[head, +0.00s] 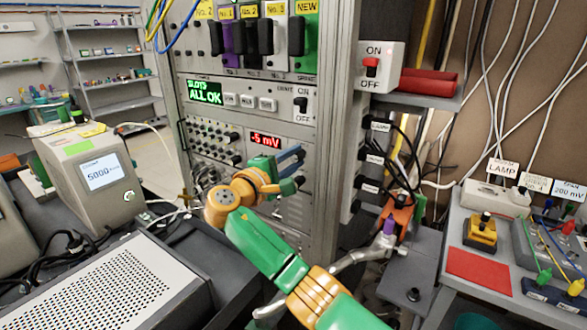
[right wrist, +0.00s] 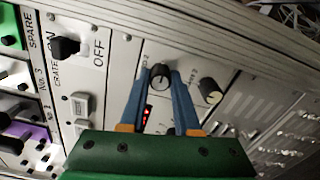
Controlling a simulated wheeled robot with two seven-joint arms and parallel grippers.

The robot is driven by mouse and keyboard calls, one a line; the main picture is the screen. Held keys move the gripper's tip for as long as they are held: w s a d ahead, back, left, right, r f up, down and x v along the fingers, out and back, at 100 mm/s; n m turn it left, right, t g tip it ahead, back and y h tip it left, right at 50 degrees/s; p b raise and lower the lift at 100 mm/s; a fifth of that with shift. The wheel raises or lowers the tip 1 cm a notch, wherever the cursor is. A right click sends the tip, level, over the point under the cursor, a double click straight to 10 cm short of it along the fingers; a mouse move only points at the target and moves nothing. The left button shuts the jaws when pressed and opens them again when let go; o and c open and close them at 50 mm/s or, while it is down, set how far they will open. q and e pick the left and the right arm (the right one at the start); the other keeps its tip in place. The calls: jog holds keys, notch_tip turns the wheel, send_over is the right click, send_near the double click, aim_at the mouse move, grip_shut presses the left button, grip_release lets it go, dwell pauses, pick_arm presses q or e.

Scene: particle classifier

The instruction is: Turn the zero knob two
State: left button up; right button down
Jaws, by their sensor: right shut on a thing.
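My right gripper (head: 298,168) reaches from below to the rack panel in the head view. In the right wrist view its two blue fingers (right wrist: 160,92) are closed on a black knob (right wrist: 160,74) with a pale pointer line. A second knob (right wrist: 210,90) with a cream side sits just to the right, outside the fingers. The red display (head: 265,138) reads -5 mV in the head view; the gripper hides the knobs there. My left gripper is not in view.
The rack (head: 335,130) also carries a green ALL OK display (head: 204,93) and a black CRATE switch (right wrist: 66,47) near the hand. A grey table (head: 545,290) at right holds a red pad and wired boxes. A 5000 instrument (head: 95,172) stands left.

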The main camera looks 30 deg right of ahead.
jog(key=shift+f+m+b, duration=0.2)
jog(key=shift+m+b, duration=0.6)
jog(key=shift+m, duration=0.3)
jog(key=c, duration=0.9)
grip_release()
jog(key=shift+s+a+r, duration=0.1)
jog(key=b+v, duration=0.2)
jog(key=v, duration=0.5)
